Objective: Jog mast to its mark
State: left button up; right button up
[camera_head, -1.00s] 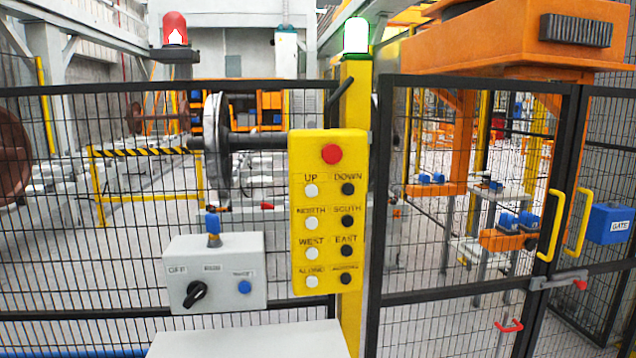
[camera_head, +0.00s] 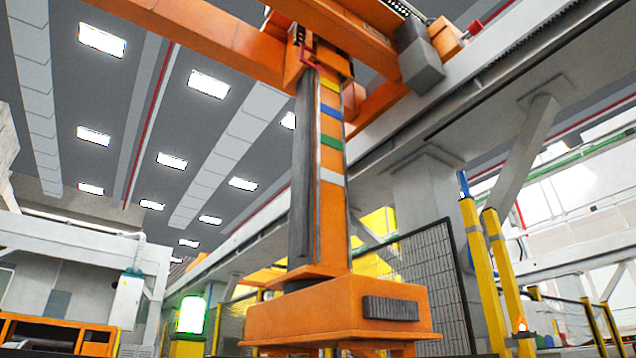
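The orange mast (camera_head: 331,200) hangs upright from the overhead gantry, right of the middle of the head view. Bands cross its front face: yellow at the top, then blue, green and a pale white one lower down. A wide orange block (camera_head: 340,312) with a dark ribbed panel sits at its lower end. I cannot tell which band, if any, is the mark. The yellow button pendant is out of this view. Neither of my grippers shows.
Orange gantry beams (camera_head: 205,35) cross overhead, with a grey rail girder (camera_head: 500,85) at the right. A lit green beacon (camera_head: 190,314) stands lower left of the mast. Yellow posts (camera_head: 483,275) and a dark mesh fence (camera_head: 433,275) stand to the right.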

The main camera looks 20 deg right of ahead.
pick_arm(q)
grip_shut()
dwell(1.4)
